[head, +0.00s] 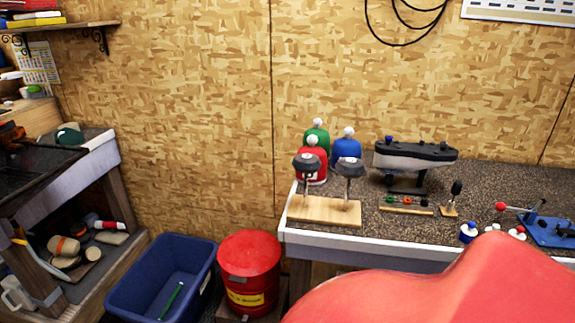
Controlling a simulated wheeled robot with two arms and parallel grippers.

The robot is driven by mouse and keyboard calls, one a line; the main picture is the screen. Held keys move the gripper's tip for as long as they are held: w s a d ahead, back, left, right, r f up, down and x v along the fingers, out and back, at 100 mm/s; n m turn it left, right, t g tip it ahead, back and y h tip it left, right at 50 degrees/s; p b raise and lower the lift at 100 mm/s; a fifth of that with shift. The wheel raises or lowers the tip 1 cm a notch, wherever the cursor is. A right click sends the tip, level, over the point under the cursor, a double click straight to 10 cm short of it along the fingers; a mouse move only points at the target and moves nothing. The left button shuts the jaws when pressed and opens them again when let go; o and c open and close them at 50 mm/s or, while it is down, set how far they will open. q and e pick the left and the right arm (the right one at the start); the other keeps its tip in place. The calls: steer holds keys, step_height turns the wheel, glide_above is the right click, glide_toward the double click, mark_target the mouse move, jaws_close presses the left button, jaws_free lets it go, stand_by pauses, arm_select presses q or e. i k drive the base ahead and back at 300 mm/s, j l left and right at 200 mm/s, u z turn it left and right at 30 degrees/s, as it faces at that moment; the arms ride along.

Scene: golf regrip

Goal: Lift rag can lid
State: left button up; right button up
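The red rag can (251,288) stands low on a small base, between the blue bin and the workbench. It has a yellow label on its front. Its red lid (249,253) lies on top and looks closed. Neither of my grippers is in view. Nothing touches the can's visible part.
A blue bin (128,272) with a green stick inside stands left of the can. The workbench (290,236) is at the right, holding a wooden stand (322,211) with two clubs. A large red shape (450,290) covers the bottom right; I cannot tell what it is.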

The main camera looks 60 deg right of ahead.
mark_target(243, 254)
steer(key=l+z, duration=0.15)
steer(key=z, duration=1.2)
steer(key=k+l, duration=0.05)
